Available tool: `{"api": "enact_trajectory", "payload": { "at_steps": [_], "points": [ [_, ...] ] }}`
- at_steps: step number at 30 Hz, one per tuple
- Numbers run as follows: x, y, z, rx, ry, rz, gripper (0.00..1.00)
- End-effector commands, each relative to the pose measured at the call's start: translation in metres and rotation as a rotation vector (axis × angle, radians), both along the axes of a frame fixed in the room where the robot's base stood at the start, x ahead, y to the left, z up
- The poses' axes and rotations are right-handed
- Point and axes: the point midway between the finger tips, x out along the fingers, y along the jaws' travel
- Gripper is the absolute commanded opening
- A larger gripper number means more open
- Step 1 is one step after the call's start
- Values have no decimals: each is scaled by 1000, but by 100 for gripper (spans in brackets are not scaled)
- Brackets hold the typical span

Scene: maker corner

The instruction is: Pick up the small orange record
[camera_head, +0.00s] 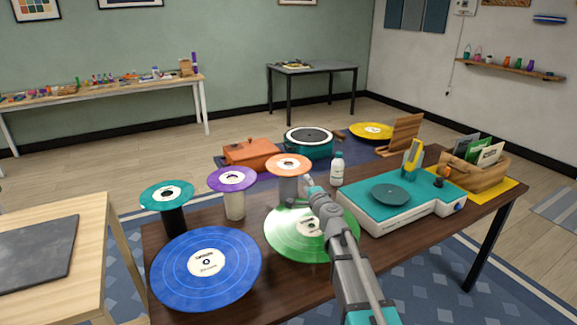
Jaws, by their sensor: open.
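The small orange record (274,166) with a white label lies flat on top of a grey stand (287,189) on the dark wooden table (262,300). My gripper (308,182) is open, just in front of and to the right of the orange record in the picture. Nothing shows between its jaws, and I cannot tell whether it touches the record or stand. My arm covers part of the large green record (284,236) below.
A small purple record (218,182) and a small teal record (151,196) sit on stands to the left. A large blue record (180,275) lies in front. A white bottle (337,172) and a teal turntable (430,192) stand to the right. An orange case (250,152) is behind.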

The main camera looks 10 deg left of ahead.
Motion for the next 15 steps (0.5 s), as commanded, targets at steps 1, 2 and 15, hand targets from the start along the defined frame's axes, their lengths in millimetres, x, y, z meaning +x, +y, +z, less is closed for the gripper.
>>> {"api": "enact_trajectory", "payload": {
  "at_steps": [1, 2, 15],
  "points": [
    [12, 4, 0, 0, 0, 0, 50],
    [16, 6, 0, 0, 0, 0, 50],
    [40, 19, 0, 0, 0, 1, 50]
  ]
}}
